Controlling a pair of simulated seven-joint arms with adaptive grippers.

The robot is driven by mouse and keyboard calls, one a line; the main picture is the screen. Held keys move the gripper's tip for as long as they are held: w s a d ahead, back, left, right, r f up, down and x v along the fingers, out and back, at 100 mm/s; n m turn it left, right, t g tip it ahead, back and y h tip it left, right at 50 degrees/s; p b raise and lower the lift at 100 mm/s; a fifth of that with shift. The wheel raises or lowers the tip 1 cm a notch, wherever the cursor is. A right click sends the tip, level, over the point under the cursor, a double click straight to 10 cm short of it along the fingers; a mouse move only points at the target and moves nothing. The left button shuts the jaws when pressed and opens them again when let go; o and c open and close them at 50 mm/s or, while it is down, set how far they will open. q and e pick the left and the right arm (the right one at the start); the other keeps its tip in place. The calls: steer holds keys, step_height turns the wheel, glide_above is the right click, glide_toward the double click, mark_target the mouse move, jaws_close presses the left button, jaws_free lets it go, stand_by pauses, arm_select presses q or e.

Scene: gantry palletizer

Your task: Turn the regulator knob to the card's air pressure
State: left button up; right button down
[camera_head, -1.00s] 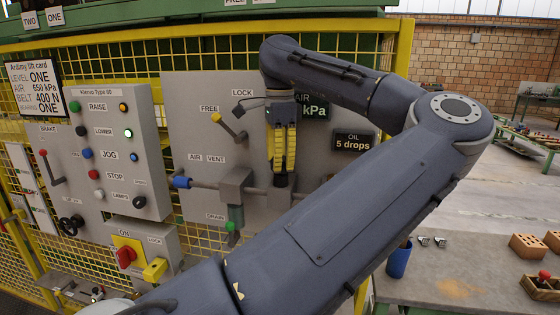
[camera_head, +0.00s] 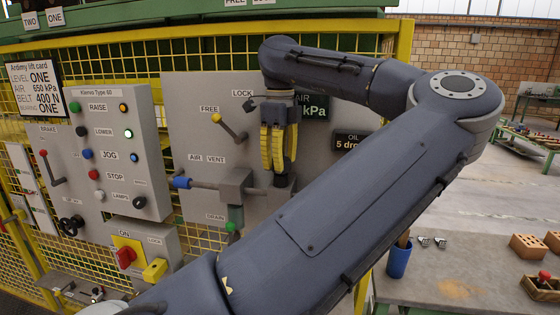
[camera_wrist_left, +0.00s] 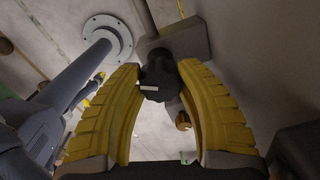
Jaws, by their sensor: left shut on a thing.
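The lift card (camera_head: 34,87) hangs at the left and has an AIR line in kPa; its first digit is hard to read, perhaps 650. My left gripper (camera_head: 279,178) points down in front of the grey panel (camera_head: 190,110). Its yellow fingers are shut on the dark regulator knob, which shows between them in the left wrist view (camera_wrist_left: 158,72). The knob's white mark is visible there. The AIR display (camera_head: 318,107) shows "kPa", but my gripper hides its number. My right gripper is not in view.
The Klerus button box (camera_head: 115,150) stands left. A blue cup (camera_head: 399,261) is on the right bench.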

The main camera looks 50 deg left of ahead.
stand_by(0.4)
arm_select(q)
steer(key=o, duration=1.2)
steer(key=shift+o, duration=0.2)
